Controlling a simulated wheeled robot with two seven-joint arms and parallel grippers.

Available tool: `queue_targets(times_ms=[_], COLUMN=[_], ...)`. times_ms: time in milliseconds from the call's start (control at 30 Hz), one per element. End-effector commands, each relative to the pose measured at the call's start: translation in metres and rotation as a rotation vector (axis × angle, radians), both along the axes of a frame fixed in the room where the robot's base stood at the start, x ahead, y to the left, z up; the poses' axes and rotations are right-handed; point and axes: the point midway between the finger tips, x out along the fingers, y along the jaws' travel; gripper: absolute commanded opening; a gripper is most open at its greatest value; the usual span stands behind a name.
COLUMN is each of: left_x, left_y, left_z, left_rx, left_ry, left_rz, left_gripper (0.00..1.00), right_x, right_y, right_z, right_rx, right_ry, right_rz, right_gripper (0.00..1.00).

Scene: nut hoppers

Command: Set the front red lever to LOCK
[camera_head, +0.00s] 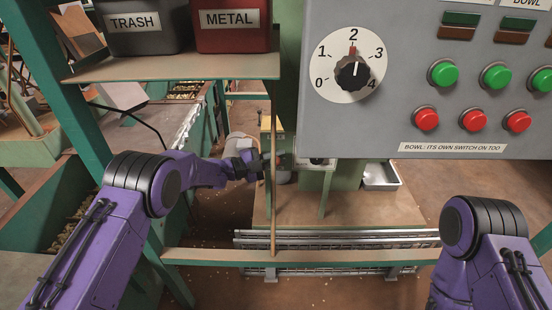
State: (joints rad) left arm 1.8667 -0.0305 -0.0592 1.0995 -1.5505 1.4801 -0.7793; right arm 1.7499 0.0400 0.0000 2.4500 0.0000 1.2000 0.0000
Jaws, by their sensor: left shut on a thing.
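My left arm reaches in from the left, and its dark left gripper (262,163) is at the middle of the view, beside a thin upright brown post. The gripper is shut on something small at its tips. A small reddish bit shows there, which fits the front red lever, but the fingers and the small size hide its shape and any LOCK marking. I cannot tell the lever's position. My right arm shows at the lower right, with its gripper out of view.
A grey control panel (400,110) with a dial and several green and red buttons hangs at the upper right. A shelf (180,68) holds the TRASH bin (140,42) and the METAL bin (230,38). A green-framed rail (340,257) crosses in front. A metal tray (381,177) stands behind.

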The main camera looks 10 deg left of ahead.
Motion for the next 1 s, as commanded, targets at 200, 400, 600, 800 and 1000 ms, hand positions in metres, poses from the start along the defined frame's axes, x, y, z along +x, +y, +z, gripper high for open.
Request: queue_targets(times_ms=[200, 400, 600, 800, 1000], left_x=[0.0, 0.001, 0.002, 0.003, 0.004], left_y=[0.0, -0.001, -0.001, 0.0, 0.001], left_z=[-0.006, -0.015, -0.028, -0.039, -0.045], left_rx=[0.004, 0.018, 0.039, 0.061, 0.081], left_ry=[-0.035, -0.144, -0.314, -0.504, -0.667], left_rz=[0.0, -0.001, -0.001, 0.0, 0.001], left_gripper=[0.0, 0.0, 0.0, 0.0, 0.0], right_x=[0.0, 0.0, 0.0, -0.001, -0.005], right_y=[0.0, 0.0, 0.0, 0.001, 0.004], right_z=[-0.011, -0.038, -0.078, -0.124, -0.163], right_rx=[0.0, 0.0, 0.0, 0.002, 0.009], right_ry=[0.0, 0.0, 0.0, 0.002, 0.008], right_rz=[0.0, 0.0, 0.0, -0.001, -0.005], right_gripper=[0.38, 0.38, 0.38, 0.38, 0.38])
